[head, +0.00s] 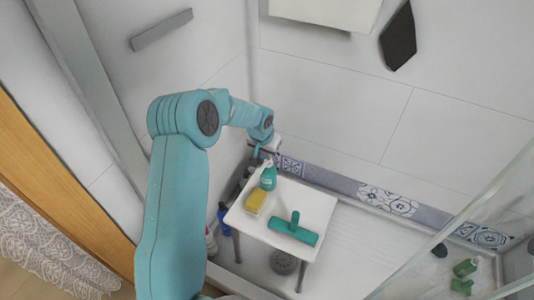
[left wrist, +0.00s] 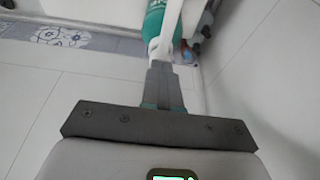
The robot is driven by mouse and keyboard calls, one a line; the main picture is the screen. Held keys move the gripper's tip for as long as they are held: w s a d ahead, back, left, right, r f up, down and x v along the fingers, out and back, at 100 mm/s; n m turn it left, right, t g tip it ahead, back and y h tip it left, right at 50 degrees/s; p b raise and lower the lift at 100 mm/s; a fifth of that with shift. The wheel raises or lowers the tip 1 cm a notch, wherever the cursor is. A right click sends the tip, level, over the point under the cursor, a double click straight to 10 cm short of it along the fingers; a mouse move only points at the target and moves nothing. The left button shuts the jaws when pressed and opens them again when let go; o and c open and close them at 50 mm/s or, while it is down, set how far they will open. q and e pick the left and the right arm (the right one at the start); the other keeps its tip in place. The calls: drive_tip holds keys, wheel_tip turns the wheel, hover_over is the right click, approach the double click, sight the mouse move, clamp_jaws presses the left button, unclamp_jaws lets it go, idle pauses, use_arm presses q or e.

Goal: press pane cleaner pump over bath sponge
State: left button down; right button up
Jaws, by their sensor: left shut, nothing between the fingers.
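The pane cleaner (head: 268,179) is a green bottle with a white pump top, standing at the back of a small white table (head: 318,208). The yellow bath sponge (head: 255,201) lies on the table just in front of it, slightly left. My left gripper (head: 266,156) is at the pump top, shut and empty. In the left wrist view, the shut fingers (left wrist: 161,66) point at the white pump (left wrist: 170,32), with the green bottle (left wrist: 154,22) beyond. I cannot tell whether they touch it. The bottle looks upright. My right gripper is in neither view.
A green squeegee (head: 293,229) lies at the table's front right. Several bottles (head: 224,215) stand on the floor left of the table. Green bottles (head: 464,268) stand at the far right, behind a glass panel (head: 470,230). The tiled wall is close behind the table.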

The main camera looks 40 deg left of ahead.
sight(263, 166)
use_arm(q)
drive_tip(key=shift+s+f, duration=0.1)
drive_tip(key=shift+f, duration=0.05)
wheel_tip(263, 166, up, 5)
drive_tip(key=p, duration=0.3)
drive_tip(key=v, duration=0.9)
drive_tip(key=shift+s, duration=0.1)
